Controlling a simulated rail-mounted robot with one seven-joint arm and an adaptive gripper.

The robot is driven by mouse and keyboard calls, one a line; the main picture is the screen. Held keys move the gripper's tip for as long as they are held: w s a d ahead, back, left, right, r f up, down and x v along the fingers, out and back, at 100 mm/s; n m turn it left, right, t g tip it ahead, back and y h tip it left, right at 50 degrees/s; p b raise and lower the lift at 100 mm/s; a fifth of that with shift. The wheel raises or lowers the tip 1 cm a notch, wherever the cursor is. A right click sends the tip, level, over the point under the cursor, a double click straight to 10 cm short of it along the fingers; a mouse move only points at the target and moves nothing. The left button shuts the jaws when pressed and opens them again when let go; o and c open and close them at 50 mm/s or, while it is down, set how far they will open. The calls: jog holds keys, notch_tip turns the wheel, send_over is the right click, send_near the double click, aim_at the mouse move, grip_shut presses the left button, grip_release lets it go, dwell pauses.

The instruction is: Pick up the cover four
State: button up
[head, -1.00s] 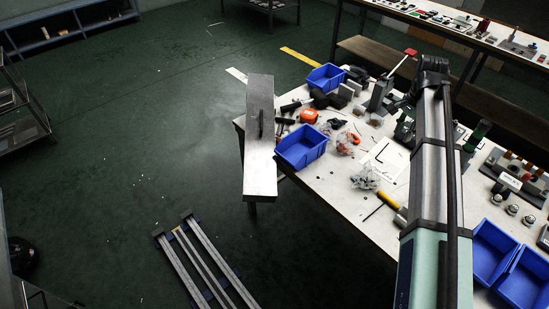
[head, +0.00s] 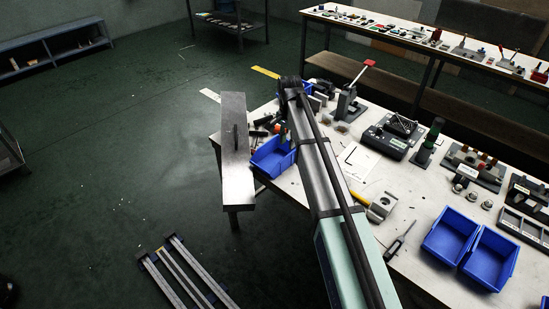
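A long grey metal cover (head: 238,178) with a dark handle (head: 236,137) on its top lies at the left end of the white worktable, partly overhanging its edge. No number on it can be read, so I cannot tell for sure that it is cover four. My arm reaches over the table from the bottom, and its dark far end is to the right of the cover, apart from it in the picture. My gripper cannot be made out; the arm hides the space beneath it.
A blue bin (head: 273,158) stands close to the cover's right side. The worktable (head: 335,190) also carries fixtures, tools and two blue bins (head: 450,237) at right. Metal rails (head: 184,272) lie on the floor at lower left. Open floor lies left of the cover.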

jog(key=p, duration=0.3)
send_near(286, 168)
jog(key=shift+w+f, duration=0.1)
jog(key=shift+f, duration=2.5)
jog(key=shift+c, duration=0.3)
grip_shut()
